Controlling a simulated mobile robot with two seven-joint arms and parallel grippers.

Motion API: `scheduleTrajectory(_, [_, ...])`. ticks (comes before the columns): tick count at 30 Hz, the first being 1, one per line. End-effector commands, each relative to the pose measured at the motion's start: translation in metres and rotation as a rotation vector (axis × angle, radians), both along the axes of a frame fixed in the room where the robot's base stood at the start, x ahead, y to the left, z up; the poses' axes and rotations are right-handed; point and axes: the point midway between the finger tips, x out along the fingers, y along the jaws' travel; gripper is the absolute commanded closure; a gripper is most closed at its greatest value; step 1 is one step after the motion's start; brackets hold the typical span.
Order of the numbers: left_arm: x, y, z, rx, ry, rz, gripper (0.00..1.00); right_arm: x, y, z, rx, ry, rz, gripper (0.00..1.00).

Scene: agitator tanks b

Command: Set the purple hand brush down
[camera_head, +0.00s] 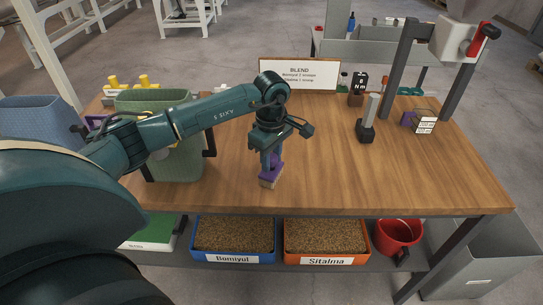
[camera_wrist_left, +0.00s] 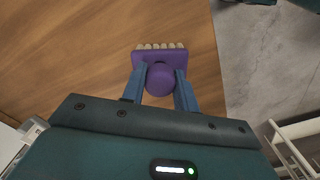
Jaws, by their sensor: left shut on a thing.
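The purple hand brush (camera_head: 272,175) is in my left gripper (camera_head: 270,158), near the middle of the front half of the wooden table (camera_head: 340,185) in the head view. The gripper is shut on it and points down. In the left wrist view the purple brush (camera_wrist_left: 160,66) sits between the two blue fingers (camera_wrist_left: 160,88), with its pale bristles at the far side over the wood. The bristles are close to the tabletop in the head view; I cannot tell whether they touch it. My right gripper is not in view.
A green bin (camera_head: 176,165) stands left of the gripper, partly behind my arm. A sign reading BLEND (camera_head: 299,74) stands at the back. A dark-based upright tool (camera_head: 367,130) stands to the right. The table between them is bare. Blue (camera_head: 197,252) and orange (camera_head: 287,255) grain trays sit on the shelf below.

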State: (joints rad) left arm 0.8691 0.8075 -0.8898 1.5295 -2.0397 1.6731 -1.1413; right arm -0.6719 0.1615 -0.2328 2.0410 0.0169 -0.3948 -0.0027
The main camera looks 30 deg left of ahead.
Motion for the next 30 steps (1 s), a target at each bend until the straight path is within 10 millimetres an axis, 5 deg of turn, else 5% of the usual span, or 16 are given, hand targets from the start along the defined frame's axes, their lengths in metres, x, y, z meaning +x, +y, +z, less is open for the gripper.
scheduleTrajectory(10, [0.001, 0.0, -0.006, 0.0, -0.003, 0.0, 0.92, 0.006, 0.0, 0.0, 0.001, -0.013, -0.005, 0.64])
scheduleTrajectory(11, [0.0, 0.0, -0.006, 0.0, -0.002, 0.0, 0.7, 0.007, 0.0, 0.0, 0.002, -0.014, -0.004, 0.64])
scheduleTrajectory(18, [0.0, 0.0, -0.004, 0.0, -0.002, 0.0, 0.5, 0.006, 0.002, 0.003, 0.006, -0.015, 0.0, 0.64])
scheduleTrajectory(30, [0.001, 0.0, 0.006, -0.001, -0.005, 0.0, 0.49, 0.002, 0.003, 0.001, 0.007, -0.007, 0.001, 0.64])
